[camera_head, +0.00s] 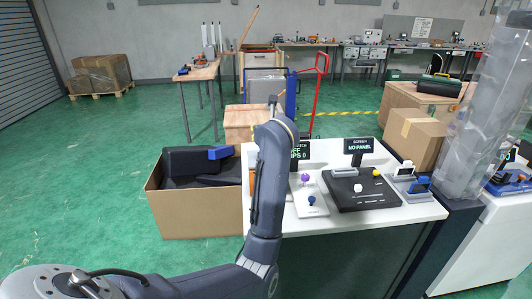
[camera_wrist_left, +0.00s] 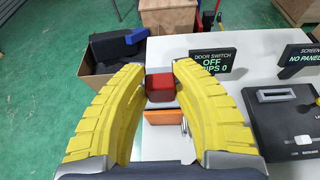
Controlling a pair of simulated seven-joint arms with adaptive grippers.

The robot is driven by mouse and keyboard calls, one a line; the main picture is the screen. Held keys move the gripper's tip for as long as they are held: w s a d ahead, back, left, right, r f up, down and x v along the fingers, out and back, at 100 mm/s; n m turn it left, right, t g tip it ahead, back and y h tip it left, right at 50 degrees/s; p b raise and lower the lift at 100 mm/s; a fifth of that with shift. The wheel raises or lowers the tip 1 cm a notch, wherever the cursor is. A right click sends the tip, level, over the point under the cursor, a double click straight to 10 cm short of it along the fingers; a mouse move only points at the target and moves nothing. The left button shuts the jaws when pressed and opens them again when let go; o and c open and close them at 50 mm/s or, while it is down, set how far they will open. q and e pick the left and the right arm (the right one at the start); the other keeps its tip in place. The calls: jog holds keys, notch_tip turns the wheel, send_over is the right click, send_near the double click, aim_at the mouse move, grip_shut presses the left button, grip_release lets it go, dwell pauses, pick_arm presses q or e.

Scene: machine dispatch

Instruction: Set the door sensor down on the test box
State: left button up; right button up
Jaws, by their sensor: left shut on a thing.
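Behind stands a black door switch display (camera_wrist_left: 212,64) reading OFF, TRIPS 0. In the head view my left arm hides the gripper and the red block. I cannot make out the test box for certain. My right gripper is not in view.
A cardboard box (camera_head: 195,214) with dark items stands left of the white bench (camera_head: 390,217). On the bench are a panel with a purple knob (camera_head: 305,178), a black screen tester (camera_head: 365,194) and a NO PANEL display (camera_head: 359,146). A carton (camera_head: 417,140) stands at right.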

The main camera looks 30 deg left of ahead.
pick_arm(q)
jog(key=x, duration=1)
jog(key=shift+w+r, duration=0.15)
jog(key=shift+w, duration=0.25)
jog(key=shift+d, duration=0.1)
jog(key=shift+f, duration=3.05)
jog(key=shift+f, duration=1.2)
jog(key=o, duration=1.1)
